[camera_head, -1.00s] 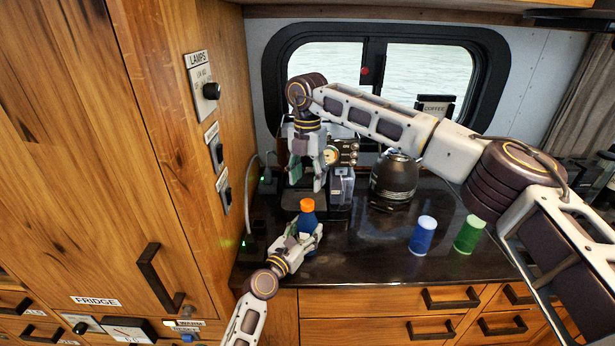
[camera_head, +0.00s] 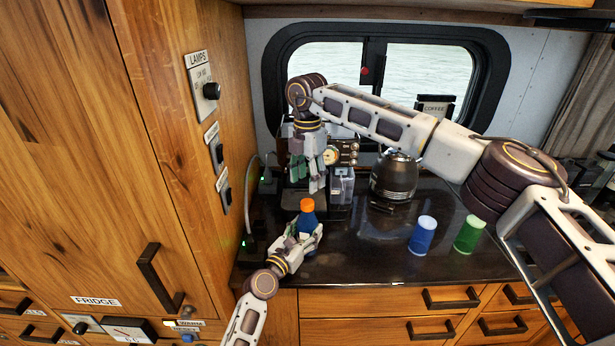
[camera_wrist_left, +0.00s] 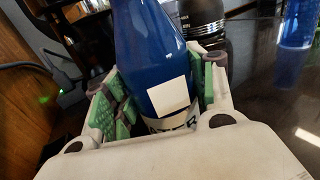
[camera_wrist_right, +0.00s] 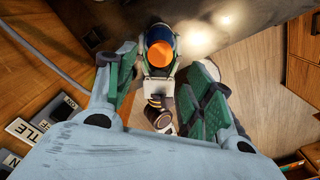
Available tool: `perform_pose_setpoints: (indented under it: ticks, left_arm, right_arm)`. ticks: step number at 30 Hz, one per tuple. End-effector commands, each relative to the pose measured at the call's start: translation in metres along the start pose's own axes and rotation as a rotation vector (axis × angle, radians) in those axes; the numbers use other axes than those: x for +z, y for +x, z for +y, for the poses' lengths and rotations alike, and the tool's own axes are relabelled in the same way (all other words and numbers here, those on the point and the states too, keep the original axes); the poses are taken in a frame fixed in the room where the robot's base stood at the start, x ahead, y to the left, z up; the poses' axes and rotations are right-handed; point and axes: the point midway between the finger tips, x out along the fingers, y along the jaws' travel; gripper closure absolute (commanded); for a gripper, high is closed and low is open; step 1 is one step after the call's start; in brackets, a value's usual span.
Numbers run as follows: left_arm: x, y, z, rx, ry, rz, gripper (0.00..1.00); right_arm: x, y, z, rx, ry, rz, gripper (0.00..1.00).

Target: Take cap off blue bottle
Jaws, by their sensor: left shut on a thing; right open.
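The blue bottle (camera_head: 307,221) stands upright near the left end of the counter with its orange cap (camera_head: 307,205) on top. My left gripper (camera_head: 303,238) is shut around the bottle's body; the left wrist view shows the blue bottle (camera_wrist_left: 150,50) with a white label between the green pads. My right gripper (camera_head: 308,180) is open and empty, pointing down above the cap. In the right wrist view the orange cap (camera_wrist_right: 160,53) lies below and between the open green fingers, apart from them. The bottle's lower part is partly hidden by my left fingers.
A blue cup (camera_head: 422,236) and a green cup (camera_head: 468,235) stand to the right on the dark counter (camera_head: 370,255). A dark round pot (camera_head: 394,180) and a coffee machine (camera_head: 345,152) stand behind. A wooden cabinet wall (camera_head: 110,150) closes the left side.

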Motion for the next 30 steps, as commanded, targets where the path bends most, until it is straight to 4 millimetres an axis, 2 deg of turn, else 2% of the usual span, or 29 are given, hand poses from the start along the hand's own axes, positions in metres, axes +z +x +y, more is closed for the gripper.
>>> perform_pose_setpoints:
  ticks: [8, 22, 30]
  left_arm:
    - [0.0, 0.0, 0.0, 0.001, 0.0, 0.0, 1.0]
    - [0.0, 0.0, 0.0, 0.001, 0.0, 0.0, 1.0]
    - [0.0, 0.0, 0.0, 0.001, 0.0, 0.0, 1.0]
  right_arm:
    - [0.0, 0.017, -0.001, -0.002, 0.0, 0.001, 0.47]
    - [0.001, 0.067, -0.001, -0.001, 0.0, 0.0, 0.47]
    - [0.001, 0.079, 0.0, -0.001, 0.001, 0.0, 0.47]
